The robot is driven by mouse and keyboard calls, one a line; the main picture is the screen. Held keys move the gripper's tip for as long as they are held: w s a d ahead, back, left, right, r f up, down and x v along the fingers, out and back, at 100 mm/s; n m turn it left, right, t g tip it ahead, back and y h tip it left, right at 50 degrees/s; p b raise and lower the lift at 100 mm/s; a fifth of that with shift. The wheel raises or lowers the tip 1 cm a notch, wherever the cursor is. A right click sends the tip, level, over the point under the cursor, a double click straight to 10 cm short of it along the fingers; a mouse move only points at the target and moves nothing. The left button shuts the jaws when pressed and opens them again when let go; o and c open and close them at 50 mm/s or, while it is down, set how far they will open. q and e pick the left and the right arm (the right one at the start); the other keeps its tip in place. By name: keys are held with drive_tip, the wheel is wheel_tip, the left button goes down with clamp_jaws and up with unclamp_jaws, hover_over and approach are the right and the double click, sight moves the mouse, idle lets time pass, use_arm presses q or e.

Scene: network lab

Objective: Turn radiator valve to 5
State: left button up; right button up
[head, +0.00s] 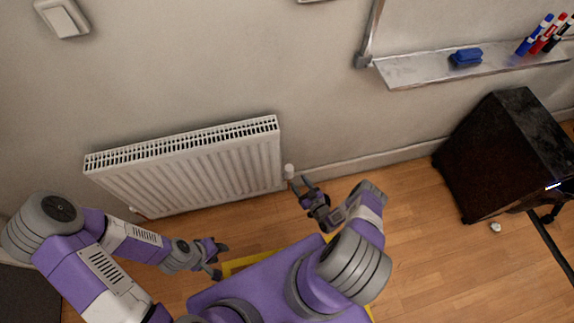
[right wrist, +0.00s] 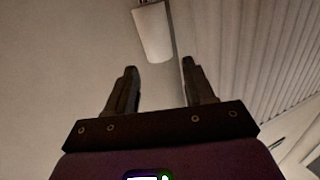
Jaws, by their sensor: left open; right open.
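The white radiator (head: 190,172) is on the wall left of centre in the head view; its ribbed panel (right wrist: 262,50) shows at the right of the right wrist view. The small white valve knob (head: 289,171) is at its right end. In the right wrist view the knob (right wrist: 153,32) is a pale cylinder beyond the fingertips; its number marks cannot be read. My right gripper (head: 301,186) is open just in front of the knob, apart from it, with the knob roughly between the finger lines (right wrist: 158,72). My left gripper (head: 223,260) is open and empty, low before the radiator.
A whiteboard tray (head: 420,71) with a blue eraser (head: 466,57) and several markers (head: 535,34) is upper right. A dark cabinet (head: 490,155) stands at the right. A light switch (head: 62,18) is upper left. The wooden floor (head: 410,220) between radiator and cabinet is mostly clear.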

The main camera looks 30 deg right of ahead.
sight(291, 172)
drive_tip(key=shift+t, duration=0.3)
drive_tip(key=w+b, duration=0.2)
drive_tip(key=w, duration=0.5)
drive_tip(key=shift+a, duration=0.2)
drive_tip(key=shift+c, duration=0.3)
drive_tip(key=c, duration=0.7)
drive_tip(key=shift+a+h, duration=0.1)
drive_tip(key=shift+h, duration=0.2)
